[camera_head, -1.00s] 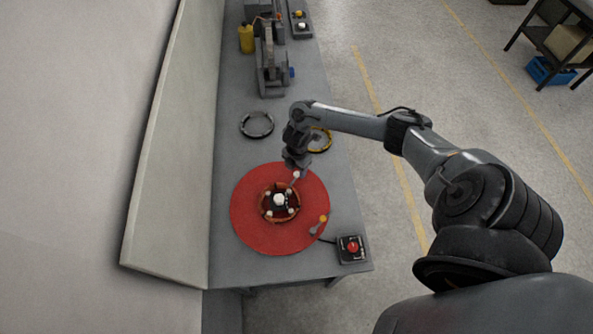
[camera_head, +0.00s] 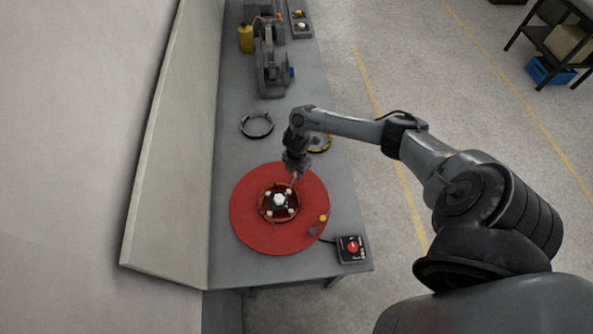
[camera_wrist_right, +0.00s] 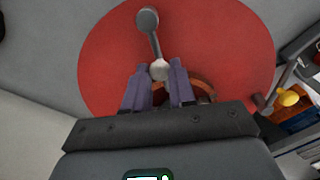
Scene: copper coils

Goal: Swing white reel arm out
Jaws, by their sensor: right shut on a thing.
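The white reel arm (camera_wrist_right: 154,44) is a short grey bar with a pale knob, lying over the red turntable disc (camera_head: 262,238). My right gripper (camera_wrist_right: 160,84) is shut on the knob end, with a purple finger on each side. In the head view my right gripper (camera_head: 294,176) is at the disc's upper edge and hides most of this arm. A copper coil (camera_head: 267,211) with several pale knobs around a white hub (camera_head: 279,200) sits at the disc's middle. A second arm with a yellow knob (camera_head: 323,218) is at the disc's right. My left gripper is out of view.
A control box with a red button (camera_head: 352,247) stands at the bench's near right corner. A black ring (camera_head: 243,131) and a yellow ring (camera_head: 327,147) lie beyond the disc. A grey machine (camera_head: 267,70) stands farther back. A wall panel (camera_head: 170,150) borders the left side.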

